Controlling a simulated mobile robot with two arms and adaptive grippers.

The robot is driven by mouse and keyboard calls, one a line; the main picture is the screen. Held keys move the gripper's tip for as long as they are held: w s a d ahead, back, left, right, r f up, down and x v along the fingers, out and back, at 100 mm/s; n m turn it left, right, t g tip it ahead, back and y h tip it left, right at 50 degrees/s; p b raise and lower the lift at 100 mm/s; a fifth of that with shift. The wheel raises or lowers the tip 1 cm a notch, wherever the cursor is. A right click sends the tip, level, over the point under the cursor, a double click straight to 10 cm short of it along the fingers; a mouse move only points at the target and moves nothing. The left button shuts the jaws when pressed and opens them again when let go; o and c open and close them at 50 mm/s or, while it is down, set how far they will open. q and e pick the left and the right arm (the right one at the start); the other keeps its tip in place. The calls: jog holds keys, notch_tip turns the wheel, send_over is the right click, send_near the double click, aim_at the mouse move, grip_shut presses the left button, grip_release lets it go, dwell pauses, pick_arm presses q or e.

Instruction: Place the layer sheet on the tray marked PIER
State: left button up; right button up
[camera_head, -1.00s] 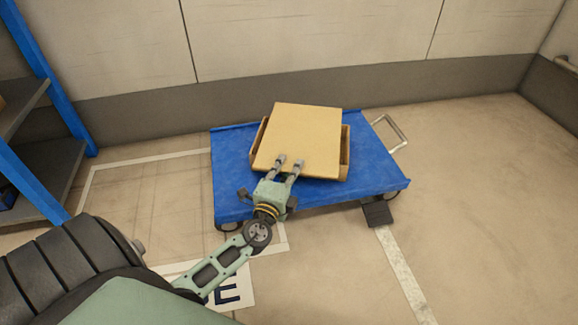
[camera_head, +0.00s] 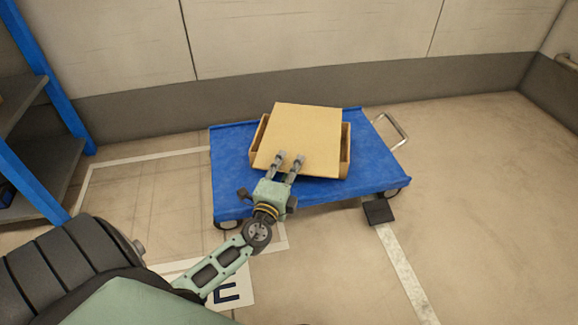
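The layer sheet (camera_head: 302,128) is a flat tan square. It lies slightly askew over a shallow brown tray (camera_head: 345,150), whose side walls show at left and right. The sheet's near edge overhangs the tray's front. The tray stands on a blue cart (camera_head: 375,165). No PIER marking is readable on it. My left gripper (camera_head: 288,162) is at the sheet's near edge, its two fingers apart and seen over the sheet's top face. Whether they touch it I cannot tell. My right gripper is not in view.
The cart has a metal handle (camera_head: 391,131) at its right. A black block (camera_head: 379,211) lies on the floor at its front right. A blue-framed shelf (camera_head: 40,165) stands at left. A floor sign (camera_head: 232,291) showing "E" is partly hidden by my arm. Floor at right is clear.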

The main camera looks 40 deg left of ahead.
pick_arm(q)
jog(key=v, duration=1.2)
